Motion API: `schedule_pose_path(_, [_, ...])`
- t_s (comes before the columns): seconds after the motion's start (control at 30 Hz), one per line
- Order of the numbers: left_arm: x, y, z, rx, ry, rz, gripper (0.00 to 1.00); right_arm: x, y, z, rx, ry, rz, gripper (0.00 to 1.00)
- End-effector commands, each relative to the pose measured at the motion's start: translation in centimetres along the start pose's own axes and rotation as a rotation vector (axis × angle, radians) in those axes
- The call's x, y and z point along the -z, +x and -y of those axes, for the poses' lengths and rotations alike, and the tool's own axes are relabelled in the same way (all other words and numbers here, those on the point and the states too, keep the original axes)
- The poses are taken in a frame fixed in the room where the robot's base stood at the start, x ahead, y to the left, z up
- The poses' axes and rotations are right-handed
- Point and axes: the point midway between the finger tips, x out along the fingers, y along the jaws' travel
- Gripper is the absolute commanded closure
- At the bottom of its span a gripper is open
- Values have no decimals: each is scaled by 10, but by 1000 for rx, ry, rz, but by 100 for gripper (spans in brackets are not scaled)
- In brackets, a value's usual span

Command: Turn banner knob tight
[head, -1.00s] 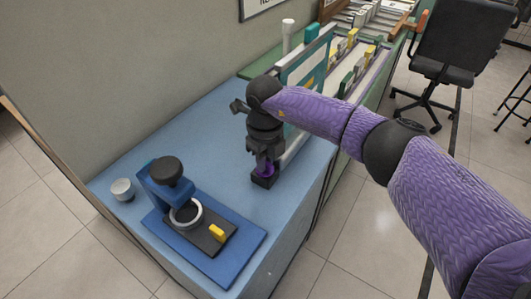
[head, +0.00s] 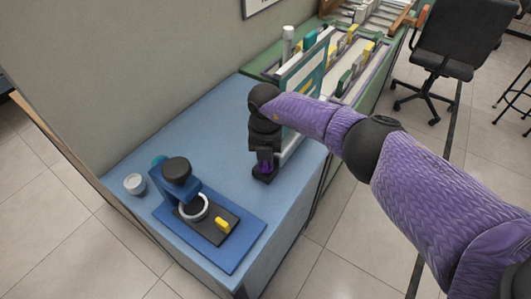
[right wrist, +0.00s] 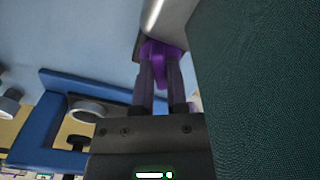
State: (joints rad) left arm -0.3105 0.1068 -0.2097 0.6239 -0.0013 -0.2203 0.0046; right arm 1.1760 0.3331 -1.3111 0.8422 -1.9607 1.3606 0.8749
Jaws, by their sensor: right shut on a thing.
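The purple banner knob (head: 267,168) sits low on a small black base (head: 263,178) at the foot of the banner. The banner (head: 305,75) is an upright white panel with teal and yellow areas. My right gripper (head: 264,162) points down and is shut on the knob. In the right wrist view the purple knob (right wrist: 163,48) shows between and beyond the two dark fingers, which partly cover it. The threads under the knob are hidden. My left gripper is in neither view.
A blue press with a black knob (head: 177,169) stands on a blue board (head: 240,255) at front left, with a small white cup (head: 135,184) beside it. A green tray (head: 262,66) with several items lies behind. The blue tabletop (head: 215,130) is clear between.

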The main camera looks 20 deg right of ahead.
Motion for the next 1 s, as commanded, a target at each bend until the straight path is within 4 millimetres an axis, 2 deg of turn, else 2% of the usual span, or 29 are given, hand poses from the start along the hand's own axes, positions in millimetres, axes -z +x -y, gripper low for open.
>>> schedule_pose_path(0.03, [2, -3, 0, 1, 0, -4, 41, -2, -5, -1, -5, 22, 7, 100])
schedule_pose_path(0.3, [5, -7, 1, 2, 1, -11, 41, -2, -4, -1, -6, 108, 8, 100])
schedule_pose_path(0.83, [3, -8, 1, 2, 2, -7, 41, -2, -3, -1, -5, 129, 8, 100])
schedule_pose_path(0.87, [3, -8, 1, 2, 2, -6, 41, -2, -3, -1, -5, 129, 8, 81])
schedule_pose_path(0.9, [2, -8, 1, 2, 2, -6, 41, -2, -3, -1, -5, 129, 7, 73])
schedule_pose_path(0.93, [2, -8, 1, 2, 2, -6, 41, -2, -3, -1, -5, 129, 7, 68])
schedule_pose_path(1.0, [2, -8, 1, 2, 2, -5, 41, -2, -2, -1, -4, 128, 5, 68])
